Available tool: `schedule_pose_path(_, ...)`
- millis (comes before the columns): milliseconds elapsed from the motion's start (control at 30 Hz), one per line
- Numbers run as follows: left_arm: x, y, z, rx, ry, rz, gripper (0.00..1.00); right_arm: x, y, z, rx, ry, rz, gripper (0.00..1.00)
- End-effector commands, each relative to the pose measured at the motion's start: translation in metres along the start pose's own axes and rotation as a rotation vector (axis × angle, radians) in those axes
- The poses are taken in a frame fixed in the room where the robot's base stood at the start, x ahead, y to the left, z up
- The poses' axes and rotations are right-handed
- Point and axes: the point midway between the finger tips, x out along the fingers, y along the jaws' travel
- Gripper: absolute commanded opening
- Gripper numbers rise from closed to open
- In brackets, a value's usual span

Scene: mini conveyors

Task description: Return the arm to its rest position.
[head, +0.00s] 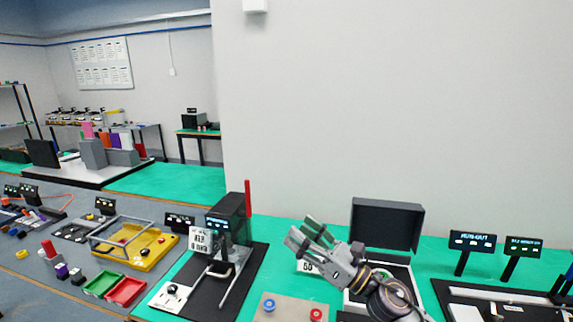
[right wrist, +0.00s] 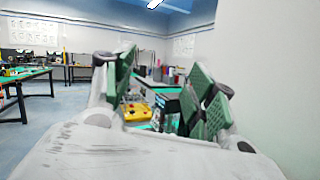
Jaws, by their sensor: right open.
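My right gripper (head: 303,236) is raised above the green bench in the head view, pointing up and to the left. Its two fingers are spread apart. In the right wrist view its green finger pads (right wrist: 162,90) stand apart, with nothing between them but the distant room. My left gripper is not in the head view.
Below my right gripper are a blue and a red button on a beige panel (head: 290,308). An open dark-lidded box (head: 387,222) stands behind my arm. A black machine (head: 229,217) with a red post is to the left. Small display signs (head: 472,241) stand at right. The air above is clear.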

Motion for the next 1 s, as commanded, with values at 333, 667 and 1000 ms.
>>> schedule_pose_path(333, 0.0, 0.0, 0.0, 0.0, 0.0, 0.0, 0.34, -0.033, -0.049, 0.011, 0.505, -0.211, -0.317, 0.56)
schedule_pose_path(667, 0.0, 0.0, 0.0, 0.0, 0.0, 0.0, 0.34, -0.091, -0.095, -0.014, 0.971, -0.414, -0.625, 0.56)
schedule_pose_path(1000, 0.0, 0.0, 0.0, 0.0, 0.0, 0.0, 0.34, -0.169, -0.116, -0.069, 1.418, -0.637, -0.965, 0.56)
